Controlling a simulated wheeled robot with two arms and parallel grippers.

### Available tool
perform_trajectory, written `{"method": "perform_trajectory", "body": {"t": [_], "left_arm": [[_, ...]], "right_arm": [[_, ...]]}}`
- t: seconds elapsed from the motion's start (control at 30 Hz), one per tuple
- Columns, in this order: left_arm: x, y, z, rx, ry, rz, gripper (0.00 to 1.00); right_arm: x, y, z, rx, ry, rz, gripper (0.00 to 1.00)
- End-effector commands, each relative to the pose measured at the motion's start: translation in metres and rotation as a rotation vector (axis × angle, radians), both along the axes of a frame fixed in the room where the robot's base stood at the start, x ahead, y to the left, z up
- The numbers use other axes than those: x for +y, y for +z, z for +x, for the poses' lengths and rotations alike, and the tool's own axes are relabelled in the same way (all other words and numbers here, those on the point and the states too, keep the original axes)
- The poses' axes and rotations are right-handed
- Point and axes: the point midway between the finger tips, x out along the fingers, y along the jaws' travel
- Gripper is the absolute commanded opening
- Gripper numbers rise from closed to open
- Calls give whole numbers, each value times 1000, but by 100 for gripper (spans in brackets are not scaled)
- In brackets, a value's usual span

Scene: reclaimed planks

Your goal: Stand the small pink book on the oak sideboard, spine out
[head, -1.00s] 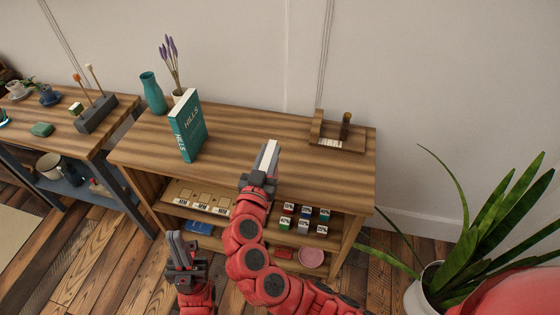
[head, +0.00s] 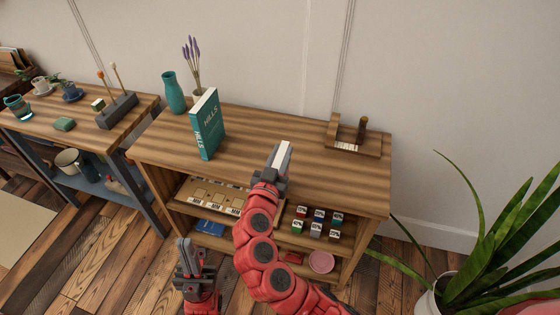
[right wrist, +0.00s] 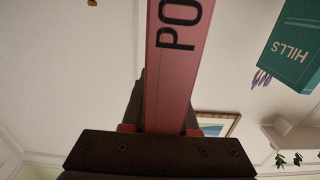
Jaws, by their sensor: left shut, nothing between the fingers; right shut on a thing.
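The small pink book is in my right gripper (head: 272,172). In the head view I see its pale page edge (head: 284,155) pointing up, above the front part of the oak sideboard (head: 340,180). Whether it touches the top I cannot tell. In the right wrist view its pink spine (right wrist: 178,80) faces the camera, with the letters "PO" showing and the rest cut off. My right gripper is shut on it. My left gripper (head: 188,248) is shut and empty, low in front of the sideboard.
A teal book, "HILLS" (head: 207,125), stands left on the sideboard, before a teal vase (head: 173,92) and lavender. A wooden tray (head: 372,150) lies at the back right. The top between is clear. A leafy plant (head: 500,235) stands right of the sideboard.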

Motion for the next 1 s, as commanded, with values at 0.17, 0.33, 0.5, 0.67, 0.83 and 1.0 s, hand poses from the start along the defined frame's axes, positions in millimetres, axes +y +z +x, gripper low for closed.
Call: {"method": "perform_trajectory", "body": {"t": [0.17,0.33,0.5,0.67,0.83,1.0], "left_arm": [[0,-10,0,0,0,0,0],[0,-17,0,0,0,0,0],[0,-25,0,0,0,0,0],[0,-33,0,0,0,0,0],[0,-42,0,0,0,0,0],[0,-56,0,0,0,0,0]], "right_arm": [[-8,-2,19,0,-4,0,0],[-13,-1,37,-2,-3,2,0],[-19,-2,55,-2,-2,0,0],[-25,-2,72,-1,-4,1,0],[-30,-2,89,-2,-1,0,0],[-35,-2,104,-2,-1,2,0]]}}
